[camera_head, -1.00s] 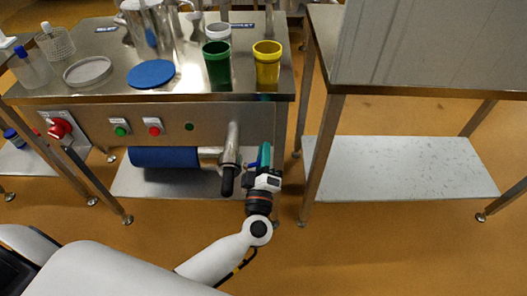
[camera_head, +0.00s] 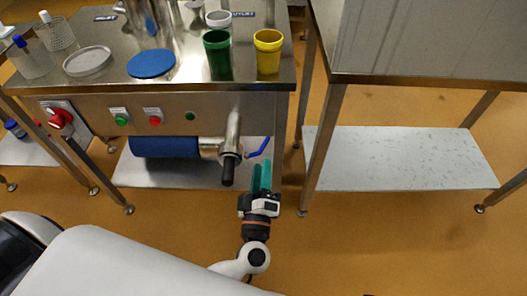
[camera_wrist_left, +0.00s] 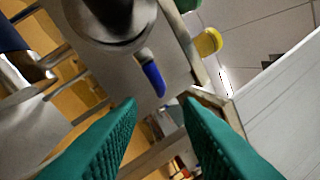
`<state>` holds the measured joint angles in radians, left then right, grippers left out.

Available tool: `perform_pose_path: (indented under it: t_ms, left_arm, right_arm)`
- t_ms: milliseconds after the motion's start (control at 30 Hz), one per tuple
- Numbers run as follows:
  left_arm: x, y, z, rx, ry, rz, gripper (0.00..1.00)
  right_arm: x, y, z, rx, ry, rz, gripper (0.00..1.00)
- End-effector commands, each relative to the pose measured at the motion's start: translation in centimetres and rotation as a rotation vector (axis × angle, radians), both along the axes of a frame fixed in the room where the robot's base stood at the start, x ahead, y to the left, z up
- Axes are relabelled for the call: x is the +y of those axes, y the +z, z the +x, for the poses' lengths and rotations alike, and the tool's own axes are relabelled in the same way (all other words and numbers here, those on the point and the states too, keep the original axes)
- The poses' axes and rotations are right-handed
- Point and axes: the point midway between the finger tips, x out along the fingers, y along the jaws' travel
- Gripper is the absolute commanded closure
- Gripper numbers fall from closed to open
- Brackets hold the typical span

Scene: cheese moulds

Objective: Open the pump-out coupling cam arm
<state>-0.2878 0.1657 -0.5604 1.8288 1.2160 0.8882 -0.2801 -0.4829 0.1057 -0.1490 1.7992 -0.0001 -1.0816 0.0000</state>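The pump-out coupling (camera_head: 229,150) is a metal fitting under the table front, with a black-ended rod hanging from it. Its cam arm (camera_head: 260,147) has a blue grip, sticks out to the right and slants upward in the head view. My left gripper (camera_head: 261,170) has teal fingers and is just below the cam arm, apart from it. In the left wrist view the fingers (camera_wrist_left: 159,103) are spread with nothing between them. The blue grip (camera_wrist_left: 154,79) lies ahead of the fingertips, beside the round metal coupling (camera_wrist_left: 110,22). My right gripper is not in view.
A blue cylinder (camera_head: 165,147) lies left of the coupling. The table's right leg (camera_head: 283,125) stands close to the cam arm. Green (camera_head: 217,58) and yellow (camera_head: 268,55) cups stand above. The floor (camera_head: 370,235) in front is clear.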

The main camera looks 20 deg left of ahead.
Motion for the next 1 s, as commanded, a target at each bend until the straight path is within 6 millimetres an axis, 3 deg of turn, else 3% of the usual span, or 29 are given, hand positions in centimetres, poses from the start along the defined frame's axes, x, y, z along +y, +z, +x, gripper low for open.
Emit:
perform_pose_path:
  t_ms: [100, 233, 600, 667, 800, 1000]
  left_arm:
    - [-0.6, -0.5, -2.1, 0.003, 0.000, -0.001, 0.67]
    - [-0.9, -0.8, -3.4, 0.001, 0.000, -0.001, 0.67]
    - [-1.1, -0.9, -4.0, -0.001, 0.001, -0.001, 0.67]
    - [-1.1, -0.8, -3.9, 0.000, -0.002, 0.002, 0.77]
    - [-2.1, 0.7, -2.5, 0.014, -0.073, 0.071, 1.00]
    - [-6.1, 4.4, 2.0, 0.089, -0.372, 0.402, 1.00]
  right_arm:
    - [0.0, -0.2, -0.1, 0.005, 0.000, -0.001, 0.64]
    - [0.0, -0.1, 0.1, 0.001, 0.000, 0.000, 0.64]
    - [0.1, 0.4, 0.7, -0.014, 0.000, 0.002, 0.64]
    - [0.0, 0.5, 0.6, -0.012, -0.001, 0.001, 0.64]
    - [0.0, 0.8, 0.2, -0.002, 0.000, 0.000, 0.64]
    - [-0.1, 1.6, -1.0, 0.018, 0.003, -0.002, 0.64]
